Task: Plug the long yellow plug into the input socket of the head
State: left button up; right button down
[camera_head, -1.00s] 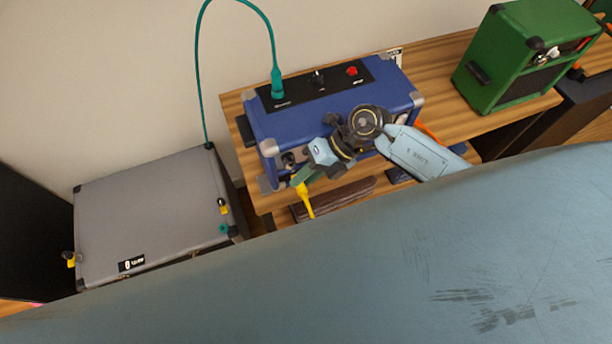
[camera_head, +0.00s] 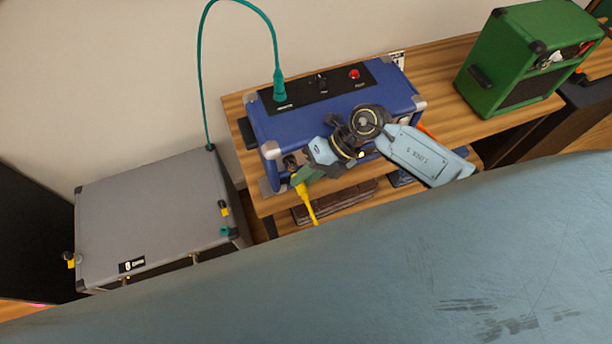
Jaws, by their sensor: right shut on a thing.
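The head is a blue amp box (camera_head: 335,110) with grey corners and a black top panel, on a wooden shelf. Its front face is seen steeply from above, and the input socket is largely hidden by my gripper. My right gripper (camera_head: 300,177) is at the lower left of that front face, shut on the long yellow plug (camera_head: 298,181). A yellow cable (camera_head: 308,205) hangs down from the plug. I cannot tell whether the plug's tip is in the socket. My left gripper is not in view.
A teal plug (camera_head: 279,88) stands in the top panel, its cable looping left behind a grey cabinet (camera_head: 150,215). A green amp (camera_head: 520,60) stands on the wooden shelf (camera_head: 440,90) at right. My own large blue-grey part fills the foreground.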

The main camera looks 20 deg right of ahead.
jog(key=shift+w, duration=0.55)
dwell(0.9)
jog(key=c, duration=1.2)
grip_release()
